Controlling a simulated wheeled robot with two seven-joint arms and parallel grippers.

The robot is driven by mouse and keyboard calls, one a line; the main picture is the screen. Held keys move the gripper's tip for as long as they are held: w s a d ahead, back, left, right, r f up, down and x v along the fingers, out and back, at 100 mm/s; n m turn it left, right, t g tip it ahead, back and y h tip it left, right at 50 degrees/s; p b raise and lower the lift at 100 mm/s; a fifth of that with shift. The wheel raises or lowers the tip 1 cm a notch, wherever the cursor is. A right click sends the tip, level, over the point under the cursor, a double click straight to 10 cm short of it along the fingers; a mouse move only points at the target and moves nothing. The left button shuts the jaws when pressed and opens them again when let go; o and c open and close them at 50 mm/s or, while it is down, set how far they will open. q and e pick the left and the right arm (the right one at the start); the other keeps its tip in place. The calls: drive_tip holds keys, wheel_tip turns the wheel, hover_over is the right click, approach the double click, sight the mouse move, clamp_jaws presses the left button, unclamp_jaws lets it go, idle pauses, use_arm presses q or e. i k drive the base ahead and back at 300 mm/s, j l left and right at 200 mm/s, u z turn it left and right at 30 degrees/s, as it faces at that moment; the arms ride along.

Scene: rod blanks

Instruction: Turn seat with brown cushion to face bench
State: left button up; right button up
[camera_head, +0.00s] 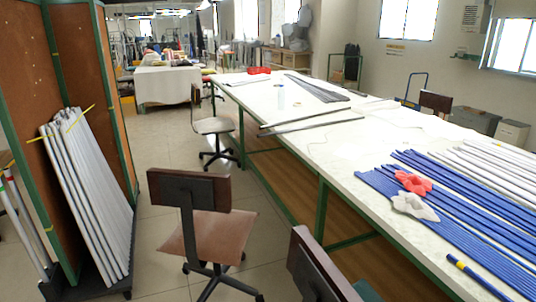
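The seat with the brown cushion (225,236) is a swivel chair on a dark wheeled base, standing on the floor left of the bench. Its dark brown backrest (172,189) is on the camera side, with the support post in front of the cushion, so the chair appears to face away from me. The bench (345,150) is a long white-topped table on green legs, running from the lower right to the back. The chair stands apart from its near long side. Neither of my grippers is in view.
Another dark chair back (315,268) stands close at the bottom. A pale-seated chair (213,125) is farther back beside the bench. A rack of grey rods (90,200) stands left. Blue rods (440,215) lie on the bench.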

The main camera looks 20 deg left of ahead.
sight(209, 229)
drive_tip(key=u, duration=1.3)
drive_tip(key=i+j+z, duration=0.5)
drive_tip(key=i+j, duration=0.15)
drive_tip(key=i+j+z, duration=0.2)
drive_tip(key=j, duration=0.2)
drive_tip(key=i+j+z, duration=0.25)
drive_tip(key=j, duration=0.2)
